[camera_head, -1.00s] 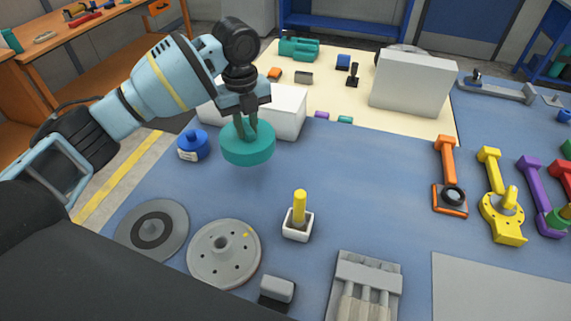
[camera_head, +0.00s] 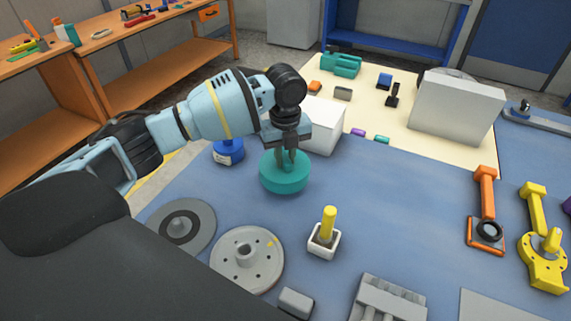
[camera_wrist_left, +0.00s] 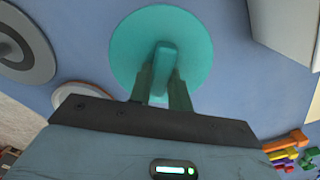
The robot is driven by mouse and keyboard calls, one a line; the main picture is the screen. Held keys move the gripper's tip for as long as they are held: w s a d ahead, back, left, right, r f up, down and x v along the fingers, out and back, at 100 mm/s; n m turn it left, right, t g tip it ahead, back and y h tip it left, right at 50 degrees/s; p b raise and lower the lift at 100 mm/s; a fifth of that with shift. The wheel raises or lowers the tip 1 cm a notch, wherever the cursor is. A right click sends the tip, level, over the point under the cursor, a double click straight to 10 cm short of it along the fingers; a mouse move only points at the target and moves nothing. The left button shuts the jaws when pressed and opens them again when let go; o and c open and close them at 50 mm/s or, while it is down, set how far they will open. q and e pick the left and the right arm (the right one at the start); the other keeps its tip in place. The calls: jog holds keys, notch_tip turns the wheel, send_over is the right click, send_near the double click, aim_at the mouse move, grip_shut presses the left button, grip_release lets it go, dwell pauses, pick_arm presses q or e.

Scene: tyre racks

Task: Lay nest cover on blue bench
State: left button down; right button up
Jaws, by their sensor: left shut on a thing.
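The nest cover, a round teal disc with a raised grip bar (camera_head: 285,180), is at or just above the blue bench (camera_head: 400,200). I cannot tell whether its underside touches. My left gripper (camera_head: 287,156) points down from above and is shut on the bar. The left wrist view shows the disc (camera_wrist_left: 195,45) flat beneath the fingers (camera_wrist_left: 163,90), with blue surface around it. My right gripper is in no view.
A blue weight-like object (camera_head: 228,152) and a white box (camera_head: 322,128) stand close behind the cover. Two grey discs (camera_head: 180,228) (camera_head: 246,262) lie in front. A yellow peg in a white holder (camera_head: 325,237) stands front right. Bare bench lies to the right.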

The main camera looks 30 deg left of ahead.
aim_at(285, 158)
pick_arm(q)
jog(key=shift+f, duration=1.55)
jog(key=shift+f, duration=0.15)
jog(key=c, duration=1.3)
grip_release()
notch_tip(285, 158, up, 12)
jog(key=shift+r, duration=0.15)
